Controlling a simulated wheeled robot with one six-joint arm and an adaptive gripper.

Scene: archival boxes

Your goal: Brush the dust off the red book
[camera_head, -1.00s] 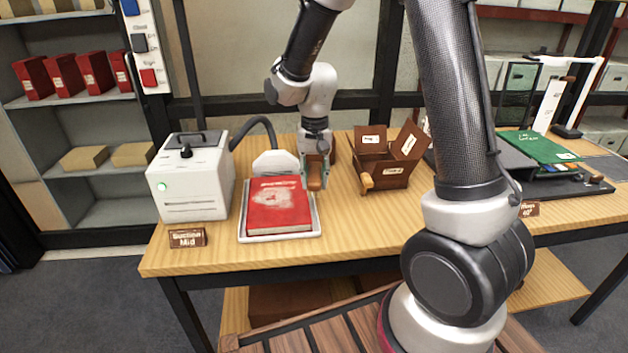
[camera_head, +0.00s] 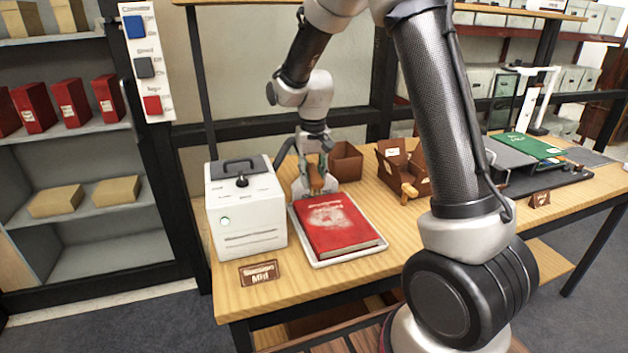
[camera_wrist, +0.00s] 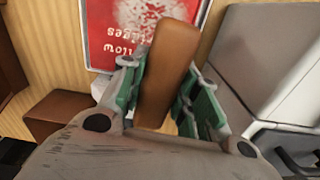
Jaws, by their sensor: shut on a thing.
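The red book (camera_head: 345,228) lies flat on a white tray (camera_head: 377,251), with a pale dust patch on its cover. It also shows in the wrist view (camera_wrist: 97,45). My gripper (camera_head: 318,180) is beyond the book's far left corner, beside the white suction box. In the wrist view its green-padded fingers are shut on a brown wooden piece (camera_wrist: 170,70), which looks like a brush handle. The bristles are hidden. The handle points toward the book, and I cannot tell whether the brush touches anything.
The white suction box (camera_head: 245,215) stands left of the tray, with a label (camera_head: 260,273) before it. Brown boxes (camera_head: 346,160) stand behind and right, one with a wooden-handled tool (camera_head: 409,191) at its front. A green book (camera_head: 527,147) lies far right. Table right of the tray is clear.

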